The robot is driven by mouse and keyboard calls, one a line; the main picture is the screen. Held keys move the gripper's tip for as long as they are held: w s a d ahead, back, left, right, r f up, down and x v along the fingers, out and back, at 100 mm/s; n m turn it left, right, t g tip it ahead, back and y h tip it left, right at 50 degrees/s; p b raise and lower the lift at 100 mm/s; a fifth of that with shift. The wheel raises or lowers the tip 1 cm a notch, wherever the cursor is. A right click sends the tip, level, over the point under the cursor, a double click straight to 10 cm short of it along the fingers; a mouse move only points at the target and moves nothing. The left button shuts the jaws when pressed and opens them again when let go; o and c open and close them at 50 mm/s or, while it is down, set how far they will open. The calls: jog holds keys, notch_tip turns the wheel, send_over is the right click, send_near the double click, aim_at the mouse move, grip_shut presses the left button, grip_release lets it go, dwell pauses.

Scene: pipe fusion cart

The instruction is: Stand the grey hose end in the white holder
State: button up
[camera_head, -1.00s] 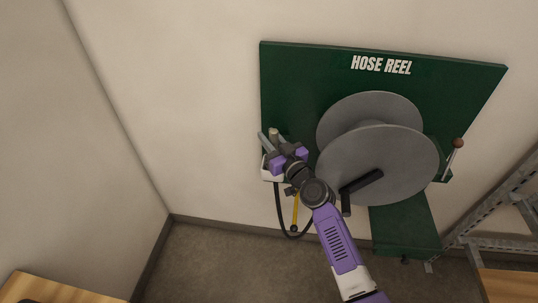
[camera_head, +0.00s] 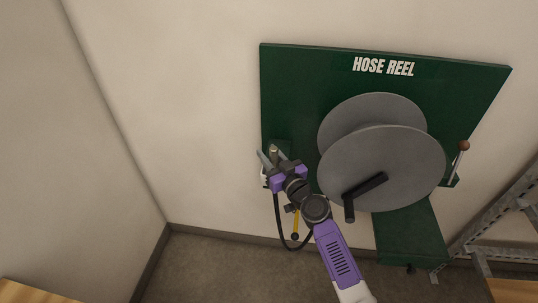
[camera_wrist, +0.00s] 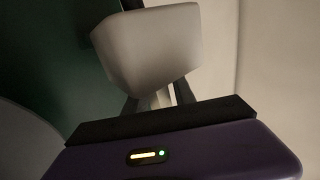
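My gripper (camera_head: 275,157) is in front of the lower left of the green board, fingers pointing up and away. The grey hose end (camera_head: 274,149) shows as a pale tip between the fingers, which appear shut on it. Its black hose (camera_head: 278,216) hangs below in a loop. The white holder is mostly hidden behind the gripper in the head view; a sliver (camera_head: 263,176) shows at its left. In the wrist view the white holder (camera_wrist: 148,45) is close and covers the fingertips, so the contact between hose end and holder is hidden.
The green hose reel board (camera_head: 300,85) carries a large grey reel (camera_head: 390,160) with a black crank (camera_head: 365,185), right of my gripper. A yellow lever (camera_head: 296,222) hangs below the gripper. A metal rack (camera_head: 490,220) stands at right. The wall at left is clear.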

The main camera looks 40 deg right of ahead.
jog(key=shift+o, duration=0.9)
jog(key=shift+r, duration=0.15)
jog(key=shift+s, duration=0.1)
jog(key=b+v, duration=0.2)
jog(key=v, duration=0.9)
jog(key=shift+s+a+b, duration=0.15)
jog(key=shift+s+b, duration=0.2)
jog(key=s+a+f+g+y, duration=0.1)
jog(key=s+a+f, duration=0.2)
jog(key=s+a, duration=0.4)
jog(key=s+a+f+g, duration=0.1)
jog(key=s+a+f, duration=0.1)
jog(key=s+a, duration=0.5)
jog(key=s+a+r+n+y, duration=0.1)
jog(key=s+a+r, duration=0.2)
jog(key=s, duration=0.5)
jog(key=s+a+r+n+y, duration=0.1)
jog(key=s+a+r+y, duration=0.1)
jog(key=s, duration=0.6)
notch_tip(320, 180, up, 2)
jog(key=shift+a+r+n+g, duration=0.1)
jog(key=shift+a+n+g, duration=0.25)
jog(key=shift+a, duration=0.45)
